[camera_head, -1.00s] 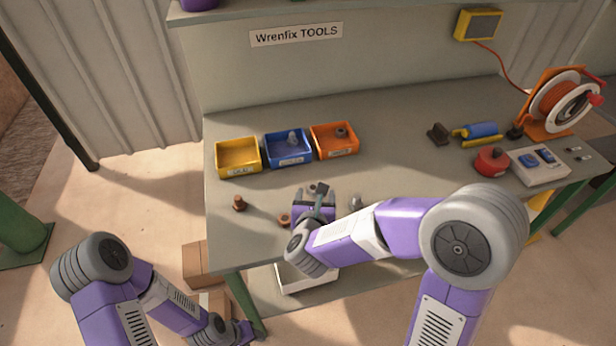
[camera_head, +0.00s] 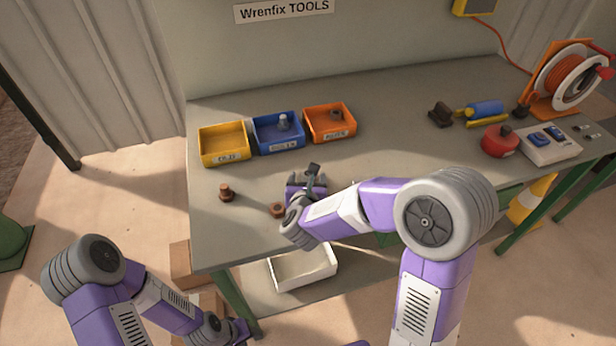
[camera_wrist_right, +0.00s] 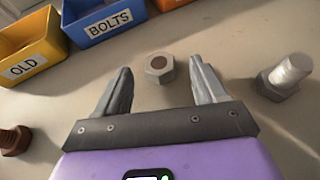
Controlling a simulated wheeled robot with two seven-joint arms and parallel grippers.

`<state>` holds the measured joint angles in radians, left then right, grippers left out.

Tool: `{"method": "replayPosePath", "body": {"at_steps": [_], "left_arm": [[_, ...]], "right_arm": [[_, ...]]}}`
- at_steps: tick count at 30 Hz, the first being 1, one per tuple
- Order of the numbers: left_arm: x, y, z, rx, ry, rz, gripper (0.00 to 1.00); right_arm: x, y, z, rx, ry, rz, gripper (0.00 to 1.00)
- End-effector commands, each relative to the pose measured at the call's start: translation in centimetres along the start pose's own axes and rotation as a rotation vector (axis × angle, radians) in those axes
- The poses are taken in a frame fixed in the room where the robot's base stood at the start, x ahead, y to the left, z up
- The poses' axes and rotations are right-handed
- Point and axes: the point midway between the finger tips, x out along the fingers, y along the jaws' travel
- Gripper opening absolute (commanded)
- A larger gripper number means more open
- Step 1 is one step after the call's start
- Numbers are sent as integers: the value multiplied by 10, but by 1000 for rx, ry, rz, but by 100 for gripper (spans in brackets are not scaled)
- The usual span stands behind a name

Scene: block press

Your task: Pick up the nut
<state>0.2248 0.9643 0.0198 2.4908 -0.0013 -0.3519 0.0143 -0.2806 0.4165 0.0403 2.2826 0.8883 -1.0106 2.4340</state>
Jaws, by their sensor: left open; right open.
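In the right wrist view a grey hex nut (camera_wrist_right: 160,66) lies flat on the bench, between and just beyond the fingertips of my right gripper (camera_wrist_right: 160,76). That gripper is open and empty, pointing towards the bins. In the head view my right gripper (camera_head: 307,184) is low over the bench, and the grey nut cannot be made out there. A rusty bolt (camera_head: 226,193) stands on the bench to the left, and a rusty nut (camera_head: 277,209) lies nearer the gripper. My left gripper (camera_head: 240,332) is open, low in front of the bench.
A silver bolt (camera_wrist_right: 287,74) stands right of the right gripper. Behind are a yellow OLD bin (camera_head: 223,157), a blue BOLTS bin (camera_head: 266,146) with a bolt inside and an orange bin (camera_head: 314,136) with a nut inside. A red round object (camera_head: 497,141) sits further right.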

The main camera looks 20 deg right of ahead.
Motion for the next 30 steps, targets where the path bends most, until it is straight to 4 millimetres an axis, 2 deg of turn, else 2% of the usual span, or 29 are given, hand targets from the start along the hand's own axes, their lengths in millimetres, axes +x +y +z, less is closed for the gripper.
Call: {"method": "replayPosePath", "body": {"at_steps": [1, 5, 13, 25, 28, 29, 30], "left_arm": [[2, -1, 0, 0, 0, 0, 43], [4, -2, 0, 0, 0, 0, 43], [4, -1, 0, 0, 0, 0, 43], [4, -1, 0, 0, 0, 0, 43], [4, -1, 0, 0, 0, 0, 43], [4, -1, 0, 0, 0, 0, 43], [4, -1, 0, 0, 0, 0, 43]], "right_arm": [[9, 0, -1, 1, 0, -2, 70], [21, 0, -1, 1, 0, 0, 70], [23, 0, 0, 0, 0, 2, 69], [23, 0, 0, 0, 0, 1, 7], [23, 0, 0, 0, -1, 2, 7], [23, 0, 0, 0, -1, 2, 0], [23, 0, 0, 0, -1, 2, 0]]}}
